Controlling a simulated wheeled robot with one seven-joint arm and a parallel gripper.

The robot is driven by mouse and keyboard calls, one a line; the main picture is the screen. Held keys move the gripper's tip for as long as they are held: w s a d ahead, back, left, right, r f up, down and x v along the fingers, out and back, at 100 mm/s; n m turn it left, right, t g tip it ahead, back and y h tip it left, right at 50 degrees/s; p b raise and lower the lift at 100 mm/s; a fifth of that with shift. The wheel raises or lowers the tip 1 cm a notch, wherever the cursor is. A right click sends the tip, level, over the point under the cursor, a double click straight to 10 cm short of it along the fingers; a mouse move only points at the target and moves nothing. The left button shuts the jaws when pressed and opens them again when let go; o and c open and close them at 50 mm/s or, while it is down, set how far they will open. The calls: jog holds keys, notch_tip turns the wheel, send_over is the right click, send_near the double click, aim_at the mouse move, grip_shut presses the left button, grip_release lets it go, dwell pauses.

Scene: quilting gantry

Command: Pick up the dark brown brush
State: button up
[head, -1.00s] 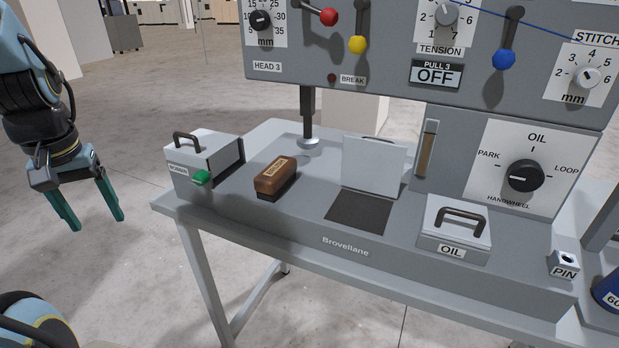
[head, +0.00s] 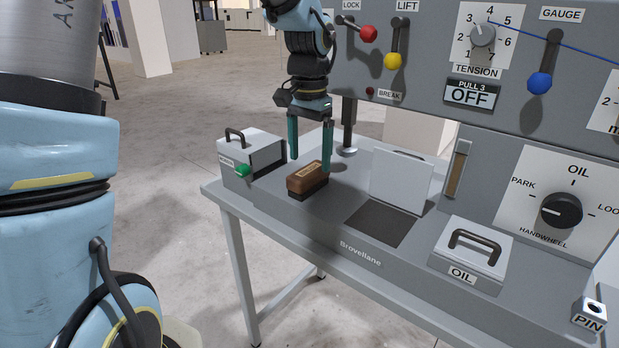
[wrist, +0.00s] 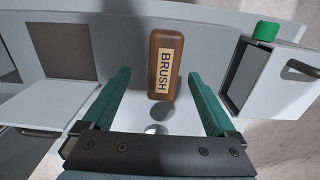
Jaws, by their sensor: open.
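The dark brown brush (head: 308,180) lies on the grey machine bed, near its left end. In the wrist view the brush (wrist: 166,64) shows its BRUSH label and lies ahead of and between my two fingers, not touched by them. My gripper (head: 310,163) is open and points down, with its green fingertips just above and behind the brush in the head view. The wrist view shows my gripper (wrist: 159,88) empty.
A grey box with a green knob (head: 243,170) stands close to the left of the brush. A raised white plate (head: 401,182) stands to its right beside a dark opening (head: 381,225). A vertical post (head: 348,128) rises behind. The OIL box (head: 471,254) is farther right.

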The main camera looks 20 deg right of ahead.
aim_at(307, 171)
jog(key=shift+w+a+f+p, duration=0.15)
jog(key=shift+f+p, duration=0.3)
jog(key=shift+f, duration=0.85)
jog(key=shift+w+a+f+p, duration=0.1)
jog(key=shift+f+p, duration=0.35)
jog(key=shift+f, duration=0.85)
grip_shut()
